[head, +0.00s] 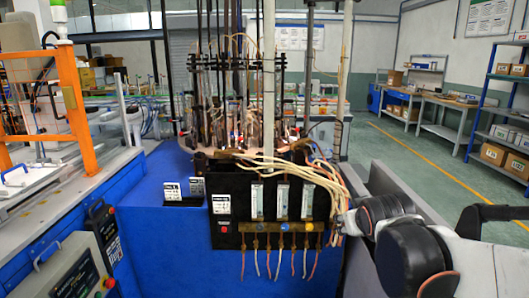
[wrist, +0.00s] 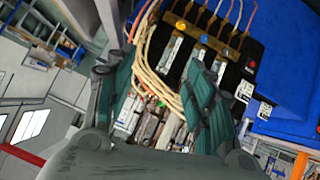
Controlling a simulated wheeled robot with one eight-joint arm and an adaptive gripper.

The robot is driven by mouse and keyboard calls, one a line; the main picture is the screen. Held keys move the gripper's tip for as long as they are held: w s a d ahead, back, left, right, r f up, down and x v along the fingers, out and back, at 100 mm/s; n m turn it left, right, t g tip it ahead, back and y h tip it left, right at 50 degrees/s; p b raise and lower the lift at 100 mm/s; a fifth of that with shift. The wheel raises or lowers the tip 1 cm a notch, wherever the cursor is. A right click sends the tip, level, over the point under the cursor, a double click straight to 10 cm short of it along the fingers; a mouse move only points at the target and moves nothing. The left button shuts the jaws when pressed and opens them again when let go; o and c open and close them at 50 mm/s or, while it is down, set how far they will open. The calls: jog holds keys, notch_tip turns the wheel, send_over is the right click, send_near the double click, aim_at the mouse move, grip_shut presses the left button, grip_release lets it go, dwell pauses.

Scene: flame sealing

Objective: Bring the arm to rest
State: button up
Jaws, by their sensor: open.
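My gripper (wrist: 160,68) is open in the wrist view, its two green-ridged fingers spread apart. I see nothing held between them. Behind the gap are the cream hoses and flowmeters of the sealing machine, seen tilted. In the head view my arm comes in from the lower right, and its end (head: 350,222) is just right of the machine's black panel (head: 238,222). The fingers are small there, and I cannot tell whether they touch the hoses.
The blue machine base (head: 165,255) fills the middle. Cream hoses (head: 318,172) hang close to my arm's end. An orange-framed machine (head: 72,95) stands left, and a control box (head: 72,270) sits lower left. Shelves (head: 505,110) stand far right. The green floor (head: 420,165) between is open.

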jog(key=s+a+f+m+g, duration=0.1)
jog(key=s+f, duration=0.1)
jog(key=s, duration=0.9)
jog(key=s+a+f+m+g+y, duration=0.1)
jog(key=s+f+g, duration=0.1)
jog(key=s, duration=1)
jog(key=shift+a+f, duration=0.4)
